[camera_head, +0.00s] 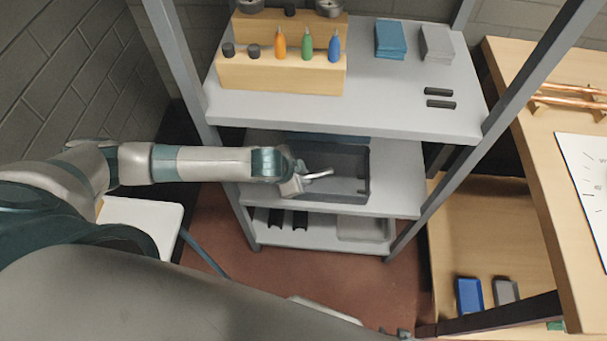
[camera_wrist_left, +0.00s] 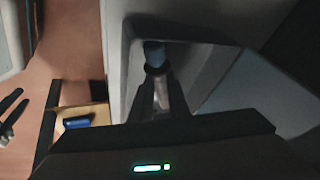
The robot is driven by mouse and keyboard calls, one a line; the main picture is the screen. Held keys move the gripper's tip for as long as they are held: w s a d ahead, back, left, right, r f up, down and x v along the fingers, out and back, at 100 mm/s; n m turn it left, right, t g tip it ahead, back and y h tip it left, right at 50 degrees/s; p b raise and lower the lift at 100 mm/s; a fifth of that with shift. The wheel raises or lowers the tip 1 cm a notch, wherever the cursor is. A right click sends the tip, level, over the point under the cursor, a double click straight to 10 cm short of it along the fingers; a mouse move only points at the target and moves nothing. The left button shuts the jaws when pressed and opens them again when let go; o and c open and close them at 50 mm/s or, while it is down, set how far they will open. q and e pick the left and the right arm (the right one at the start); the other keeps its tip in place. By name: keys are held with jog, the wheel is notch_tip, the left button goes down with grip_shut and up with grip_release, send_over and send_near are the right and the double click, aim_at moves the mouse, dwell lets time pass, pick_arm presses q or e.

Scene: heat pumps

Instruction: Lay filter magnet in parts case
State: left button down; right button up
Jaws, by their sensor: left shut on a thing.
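The filter magnet (camera_head: 318,175) is a thin silver rod. My left gripper (camera_head: 302,180) is shut on it, over the parts case. In the left wrist view the rod (camera_wrist_left: 162,92) shows between the fingers (camera_wrist_left: 161,100), with a dark ring and a blue end beyond them. The parts case (camera_head: 352,160) is a dark grey open box on the middle shelf; its wall also shows in the left wrist view (camera_wrist_left: 137,75). I cannot tell whether the rod touches the case floor. My right gripper (camera_wrist_left: 22,104) appears open and empty at the left edge of the wrist view.
The upper shelf (camera_head: 375,115) overhangs the case and holds a wooden block (camera_head: 280,75) with coloured bottles. A shelf post (camera_head: 510,95) slopes down at the right. A wooden bench (camera_head: 530,130) stands beyond it. A white stool (camera_head: 150,220) is below my left arm.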

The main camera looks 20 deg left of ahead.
pick_arm(q)
jog(key=c, duration=1.7)
grip_release()
jog(key=shift+f, duration=0.1)
jog(key=shift+r, duration=0.65)
jog(key=v, duration=1.2)
jog(key=shift+p, duration=0.3)
